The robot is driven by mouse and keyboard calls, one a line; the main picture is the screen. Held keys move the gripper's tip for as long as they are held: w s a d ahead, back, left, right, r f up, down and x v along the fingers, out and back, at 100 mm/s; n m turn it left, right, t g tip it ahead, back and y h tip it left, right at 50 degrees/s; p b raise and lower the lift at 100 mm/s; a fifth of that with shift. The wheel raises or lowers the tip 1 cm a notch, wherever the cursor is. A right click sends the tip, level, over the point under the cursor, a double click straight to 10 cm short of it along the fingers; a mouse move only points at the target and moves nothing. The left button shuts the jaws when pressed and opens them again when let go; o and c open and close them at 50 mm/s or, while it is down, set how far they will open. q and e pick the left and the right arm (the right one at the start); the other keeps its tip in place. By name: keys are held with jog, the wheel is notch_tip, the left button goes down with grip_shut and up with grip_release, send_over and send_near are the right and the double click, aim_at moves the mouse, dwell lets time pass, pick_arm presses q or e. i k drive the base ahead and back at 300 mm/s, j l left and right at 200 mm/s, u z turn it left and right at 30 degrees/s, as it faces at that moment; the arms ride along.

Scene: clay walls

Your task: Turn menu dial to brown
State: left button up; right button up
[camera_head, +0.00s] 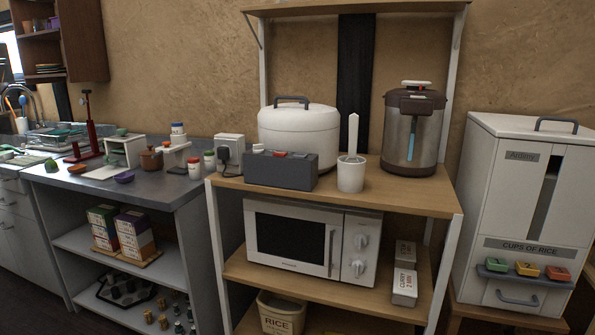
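No part labelled as a menu dial can be made out. A white rice cooker (298,128) with a dark handle stands on the shelf top; its lower front is hidden behind a dark grey box (280,170) with red and white parts on top. A white microwave (295,238) sits on the shelf below, its door shut. Its right panel carries two round knobs, an upper knob (360,241) and a lower knob (357,267). Their markings are too small to read, and no brown mark shows. Neither gripper is in view.
A white paddle stands in a white cup (350,174) beside a steel and brown water pot (412,135). A rice dispenser (520,210) stands at the right. The steel counter (140,190) at the left is crowded. White boxes (404,288) sit right of the microwave.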

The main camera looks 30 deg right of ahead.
aim_at(258, 148)
jog(key=z, duration=0.9)
